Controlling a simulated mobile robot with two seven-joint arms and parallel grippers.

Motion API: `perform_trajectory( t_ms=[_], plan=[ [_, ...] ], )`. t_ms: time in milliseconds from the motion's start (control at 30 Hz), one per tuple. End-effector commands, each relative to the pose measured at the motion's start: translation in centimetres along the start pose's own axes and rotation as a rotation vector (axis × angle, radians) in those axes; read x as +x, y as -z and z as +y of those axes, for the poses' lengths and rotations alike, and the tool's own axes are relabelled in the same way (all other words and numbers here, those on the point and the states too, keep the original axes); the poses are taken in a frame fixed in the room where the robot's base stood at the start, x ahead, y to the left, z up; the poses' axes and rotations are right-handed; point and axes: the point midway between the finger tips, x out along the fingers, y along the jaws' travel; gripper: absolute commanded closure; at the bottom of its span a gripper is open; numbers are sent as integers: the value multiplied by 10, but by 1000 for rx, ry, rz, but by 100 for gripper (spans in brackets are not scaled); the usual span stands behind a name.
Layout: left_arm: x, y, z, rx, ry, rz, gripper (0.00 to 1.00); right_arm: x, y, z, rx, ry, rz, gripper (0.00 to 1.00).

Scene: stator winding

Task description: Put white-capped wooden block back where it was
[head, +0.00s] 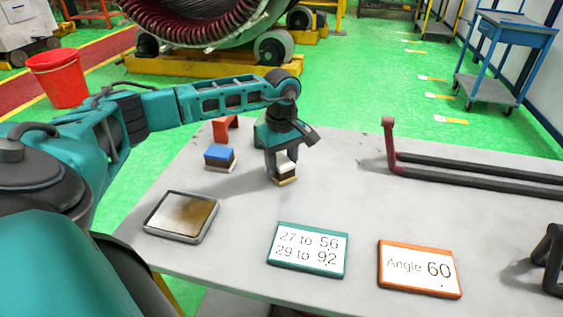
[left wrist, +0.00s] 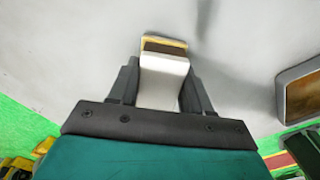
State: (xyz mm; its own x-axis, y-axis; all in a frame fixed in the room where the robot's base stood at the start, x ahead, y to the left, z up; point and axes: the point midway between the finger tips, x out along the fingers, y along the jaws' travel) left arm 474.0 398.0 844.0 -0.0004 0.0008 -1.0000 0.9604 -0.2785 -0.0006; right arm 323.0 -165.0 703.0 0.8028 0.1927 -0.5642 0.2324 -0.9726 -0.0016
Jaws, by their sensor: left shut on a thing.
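The white-capped wooden block (head: 286,169) is at the middle of the grey table in the head view, with a dark middle and a pale yellowish base. My left gripper (head: 280,160) points down over it and is shut on it. In the left wrist view, the white-capped block (left wrist: 163,72) sits between the two dark fingers of my left gripper (left wrist: 158,88). Whether its base touches the table is hard to tell.
A blue-capped block (head: 219,157) and an orange-red bracket (head: 225,128) stand left of the gripper. A metal tray (head: 150,226) lies at the front left. A teal-framed sign (head: 307,250) and an orange-framed sign (head: 419,269) lie in front. Dark bars (head: 470,179) lie at right.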

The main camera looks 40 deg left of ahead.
Motion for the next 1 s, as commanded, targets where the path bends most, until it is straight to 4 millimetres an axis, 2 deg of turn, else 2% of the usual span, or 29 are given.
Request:
perform_trajectory(
  t_ms=[100,133,367,600,733,867,1000],
  plan=[
    [4,0,0,0,0,0,76,2,-2,0,0,1,0,57],
    [3,0,0,0,0,0,48,1,-1,-1,1,1,0,57],
    [2,0,0,0,0,0,26,1,0,-1,1,2,0,57],
    [2,0,0,0,0,0,26,1,1,-2,4,2,2,57],
    [-7,0,1,0,-3,1,26,0,4,-2,5,1,9,57],
    [-30,1,1,-1,-5,2,26,-2,6,-2,6,0,12,57],
    [-62,1,1,-1,-6,2,26,-2,6,-1,4,-3,8,57]
  ],
)
